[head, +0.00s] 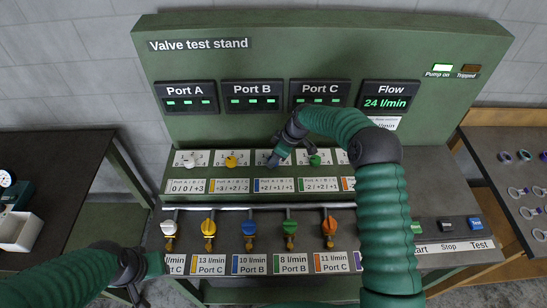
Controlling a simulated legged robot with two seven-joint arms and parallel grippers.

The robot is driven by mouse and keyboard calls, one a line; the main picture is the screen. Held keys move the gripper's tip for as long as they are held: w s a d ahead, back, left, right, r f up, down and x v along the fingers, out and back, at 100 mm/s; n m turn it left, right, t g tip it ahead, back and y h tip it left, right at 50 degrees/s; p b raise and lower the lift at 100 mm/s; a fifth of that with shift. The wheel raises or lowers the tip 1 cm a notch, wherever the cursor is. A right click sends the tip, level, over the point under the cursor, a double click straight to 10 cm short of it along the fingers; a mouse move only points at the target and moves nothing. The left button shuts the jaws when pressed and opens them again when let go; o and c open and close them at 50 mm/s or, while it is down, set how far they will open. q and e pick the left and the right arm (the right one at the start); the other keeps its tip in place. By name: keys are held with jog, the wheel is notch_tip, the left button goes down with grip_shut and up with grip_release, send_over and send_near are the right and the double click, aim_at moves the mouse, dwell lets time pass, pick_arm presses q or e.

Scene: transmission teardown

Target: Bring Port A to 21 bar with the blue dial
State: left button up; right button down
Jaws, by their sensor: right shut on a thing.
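The green valve test stand (280,65) faces me. Its Port A display (186,102) shows only green dashes, no number. My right gripper (274,160) is at the middle dial of the upper row, shut on the blue dial, which it mostly hides. The label below this dial (276,186) carries a blue mark and reads about +2 / +1 / +1. My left gripper (137,284) is low at the left, near the stand's front left corner, away from the dials; its fingers are not clear.
White (189,163), yellow (231,161) and green (315,160) dials flank the gripper. Several coloured valve levers (249,230) stand in a row in front. The Flow display (386,103) reads 24 l/min, and the Pump on lamp (442,68) is lit. Side tables stand left and right.

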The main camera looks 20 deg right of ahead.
jog(key=shift+d, duration=0.25)
jog(key=shift+a, duration=0.3)
jog(key=m, duration=0.3)
jog(key=shift+s+f+t+h+b, duration=0.1)
jog(key=shift+t+h+b, duration=0.3)
jog(key=shift+m+h, duration=0.4)
jog(key=shift+m, duration=0.8)
pick_arm(q)
jog(key=shift+d+f, duration=0.25)
jog(key=shift+f, duration=0.2)
pick_arm(e)
jog(key=shift+s+m+t+h, duration=0.1)
jog(key=shift+m+t+h, duration=0.4)
jog(key=shift+m, duration=1.1)
